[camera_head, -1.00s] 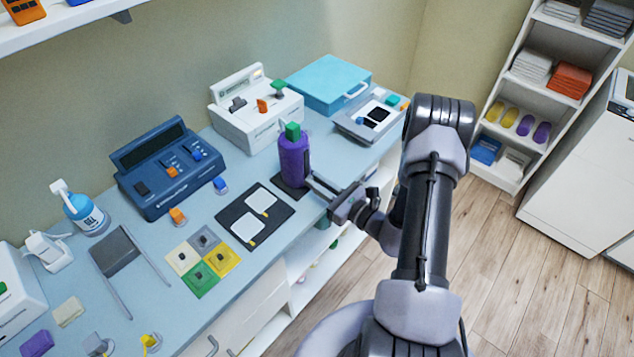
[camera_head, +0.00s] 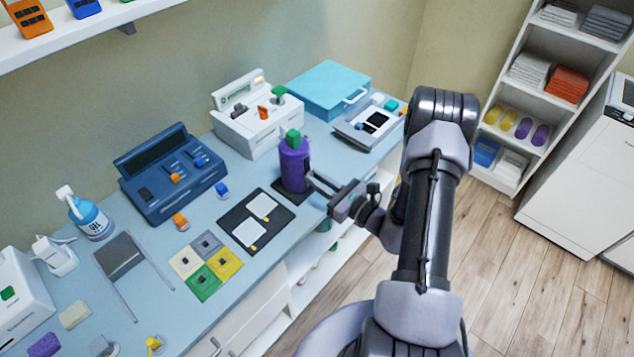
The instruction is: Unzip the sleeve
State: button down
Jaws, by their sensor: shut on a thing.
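The purple sleeve (camera_head: 291,168) stands upright on a dark mat (camera_head: 284,194) near the front edge of the counter. A green block (camera_head: 293,137) shows at its top. A dark strip runs down the sleeve's right side, facing my gripper. The zip's teeth are too small to make out.
A white device (camera_head: 259,131) and a teal case (camera_head: 325,86) stand behind the sleeve. A grey tray (camera_head: 364,134) lies to the right. A black board (camera_head: 240,233) lies to the left, with a blue console (camera_head: 160,180) beyond. The counter's front edge lies below my gripper.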

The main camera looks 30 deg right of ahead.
aim_at(306, 159)
notch_tip(306, 159, up, 5)
jog(key=shift+r+p, duration=0.2)
jog(key=shift+p, duration=0.9)
jog(key=shift+f, duration=0.1)
jog(key=c, duration=1.4)
grip_release()
jog(key=p+v, duration=0.1)
jog(key=v, duration=1.6)
jog(key=shift+s, duration=0.25)
